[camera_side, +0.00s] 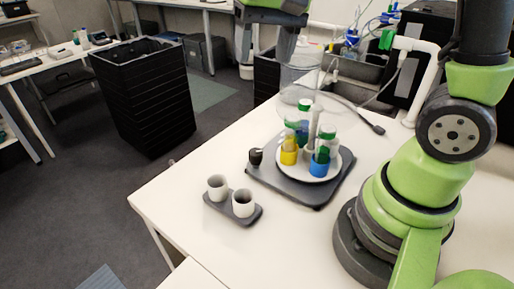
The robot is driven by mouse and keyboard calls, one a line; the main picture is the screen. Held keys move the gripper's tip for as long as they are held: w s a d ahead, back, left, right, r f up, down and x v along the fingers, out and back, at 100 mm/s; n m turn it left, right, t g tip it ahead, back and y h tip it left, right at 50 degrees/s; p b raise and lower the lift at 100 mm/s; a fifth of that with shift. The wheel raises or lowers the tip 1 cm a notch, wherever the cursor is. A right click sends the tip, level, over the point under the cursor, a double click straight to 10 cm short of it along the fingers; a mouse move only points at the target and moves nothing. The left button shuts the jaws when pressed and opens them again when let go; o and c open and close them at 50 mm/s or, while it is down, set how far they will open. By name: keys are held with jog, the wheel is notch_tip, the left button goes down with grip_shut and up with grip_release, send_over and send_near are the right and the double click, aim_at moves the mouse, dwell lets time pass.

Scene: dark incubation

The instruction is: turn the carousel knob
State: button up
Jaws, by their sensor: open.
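The carousel is a round white plate (312,174) on a dark grey square base (318,198) on the white table. It carries several capped tubes, including ones with yellow (289,157) and blue (319,168) lower parts. A small black knob (256,157) stands at the left corner of the base. My gripper (266,70) appears at the top edge, partly cut off, with its grey fingers apart and nothing visible between them. It is well above and apart from the knob in the picture; its depth is hard to judge.
A grey holder (233,216) with two white cups (218,188) stands left of and in front of the carousel. A clear, see-through object (300,85) shows behind the tubes. A cable (372,126) and cluttered bin (358,68) lie at the back. The table front is clear.

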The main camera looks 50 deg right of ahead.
jog(key=w+d+f+n+g, duration=0.1)
jog(key=w+d+f+g, duration=0.15)
jog(key=w+f, duration=0.45)
jog(key=n+g, duration=0.1)
jog(key=g, duration=0.2)
send_near(256, 152)
jog(key=f, duration=0.1)
jog(key=shift+y, duration=0.3)
jog(key=x, duration=0.9)
jog(key=shift+s+d+f, duration=0.1)
jog(key=shift+s+d, duration=0.05)
jog(key=shift+d, duration=0.05)
jog(key=c, duration=0.9)
